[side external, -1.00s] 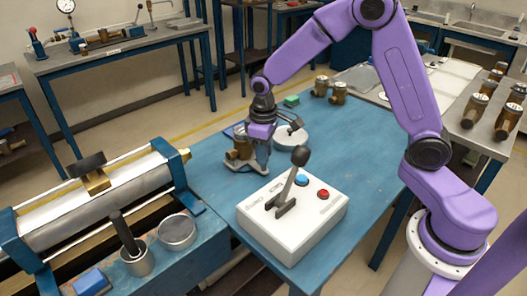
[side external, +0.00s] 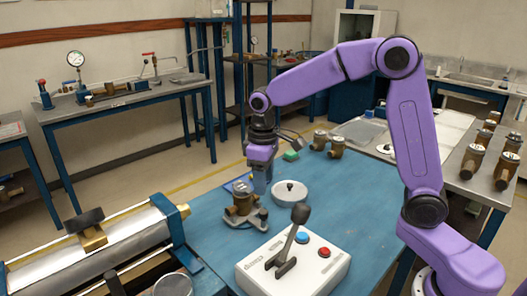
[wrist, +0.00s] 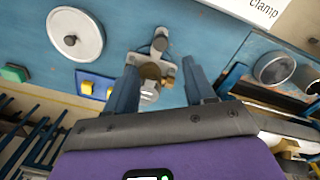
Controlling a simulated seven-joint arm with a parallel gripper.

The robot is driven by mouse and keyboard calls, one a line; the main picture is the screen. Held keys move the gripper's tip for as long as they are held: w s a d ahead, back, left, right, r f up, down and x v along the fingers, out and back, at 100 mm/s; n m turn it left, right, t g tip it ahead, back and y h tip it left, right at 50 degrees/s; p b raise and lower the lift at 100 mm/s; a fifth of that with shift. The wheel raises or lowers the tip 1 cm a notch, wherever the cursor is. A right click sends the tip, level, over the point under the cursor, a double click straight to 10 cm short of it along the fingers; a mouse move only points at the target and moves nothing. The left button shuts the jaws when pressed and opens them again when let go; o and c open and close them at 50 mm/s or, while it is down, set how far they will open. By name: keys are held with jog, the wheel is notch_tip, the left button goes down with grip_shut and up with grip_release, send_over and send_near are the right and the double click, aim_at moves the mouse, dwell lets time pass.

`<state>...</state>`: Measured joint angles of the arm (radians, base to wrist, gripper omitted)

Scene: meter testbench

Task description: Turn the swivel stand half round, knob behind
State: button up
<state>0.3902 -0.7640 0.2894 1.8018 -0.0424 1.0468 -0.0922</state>
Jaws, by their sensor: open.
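The swivel stand appears to be the grey lobed base (side external: 236,221) on the blue table, carrying a brass meter (side external: 240,204). In the wrist view the stand (wrist: 135,59) shows a grey knob (wrist: 160,42) on its upper side, pointing away from my gripper's palm. In the side view a small grey knob (side external: 263,212) stands at the stand's right edge. My gripper (side external: 261,186) is open and empty, pointing down just above and behind the meter. In the wrist view its fingers (wrist: 160,72) stand apart on either side of the meter; I see no contact.
A round grey disc with a dark centre knob (side external: 290,198) lies right of the stand. A white control box (side external: 310,268) with a lever stands in front. A green block (side external: 291,155) and more brass meters (side external: 337,148) are behind. A cylinder rig (side external: 120,240) is at left.

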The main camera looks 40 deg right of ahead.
notch_tip(320, 180, up, 8)
jog(key=shift+s+a+f, duration=0.1)
jog(key=shift+a, duration=0.05)
dwell(0.4)
jog(key=s+a+f+n+t+y, duration=0.1)
jog(key=s+a+f+n+y, duration=0.15)
jog(key=s+a, duration=0.45)
jog(key=s+a+f+n+y, duration=0.1)
jog(key=s+a+f+n, duration=0.15)
jog(key=s, duration=0.85)
jog(key=s+d+f+n+g+h, duration=0.1)
jog(key=s+d+f, duration=0.3)
jog(key=s+d, duration=0.7)
jog(key=shift+s+d+n+h, duration=0.15)
jog(key=shift+d+n+h, duration=0.3)
jog(key=shift+h, duration=0.4)
